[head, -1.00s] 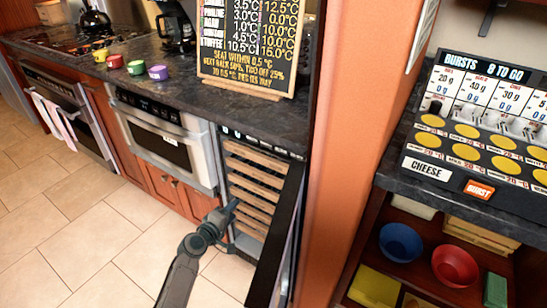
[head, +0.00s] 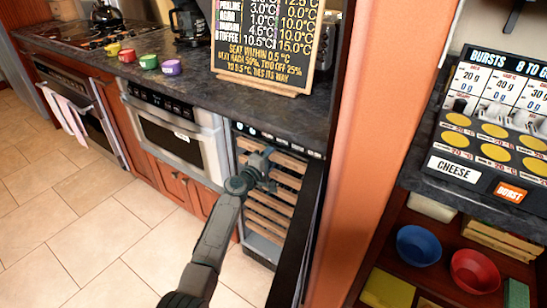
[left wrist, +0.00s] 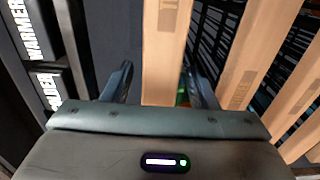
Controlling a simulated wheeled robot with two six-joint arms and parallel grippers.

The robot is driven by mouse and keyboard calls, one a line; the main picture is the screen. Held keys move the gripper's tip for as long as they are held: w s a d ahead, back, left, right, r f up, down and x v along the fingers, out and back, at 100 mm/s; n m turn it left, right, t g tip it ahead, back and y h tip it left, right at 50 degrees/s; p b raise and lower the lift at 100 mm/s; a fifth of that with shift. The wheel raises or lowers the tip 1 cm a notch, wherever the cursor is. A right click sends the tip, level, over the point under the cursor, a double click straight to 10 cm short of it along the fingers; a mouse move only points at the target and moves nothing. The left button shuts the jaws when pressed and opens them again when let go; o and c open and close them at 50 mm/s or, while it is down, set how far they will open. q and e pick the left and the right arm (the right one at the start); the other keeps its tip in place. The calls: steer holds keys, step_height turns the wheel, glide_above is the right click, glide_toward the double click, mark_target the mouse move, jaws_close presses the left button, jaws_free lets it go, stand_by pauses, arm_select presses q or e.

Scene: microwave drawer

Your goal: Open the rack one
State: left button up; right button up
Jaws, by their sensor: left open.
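The cooler (head: 270,240) stands open under the counter, with several wooden-fronted racks stacked inside. The top rack (head: 291,163) is partly hidden by my left gripper (head: 264,168), which is at the upper part of the rack stack. In the left wrist view, the gripper (left wrist: 160,88) is open, with a finger on each side of one pale wooden rack front (left wrist: 166,45). I cannot tell whether the fingers touch it. More wooden rack fronts (left wrist: 252,55) lie to its right in that view. My right gripper is not in view.
The dark open door (head: 300,235) stands just right of the racks, beside an orange wall (head: 362,150). A built-in microwave drawer (head: 175,135) is to the left. A labelled control panel (left wrist: 40,60) sits left of the fingers. The tiled floor (head: 80,220) in front is clear.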

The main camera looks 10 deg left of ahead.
arm_select(q)
steer(key=shift+w+d, duration=0.1)
steer(key=shift+w, duration=0.1)
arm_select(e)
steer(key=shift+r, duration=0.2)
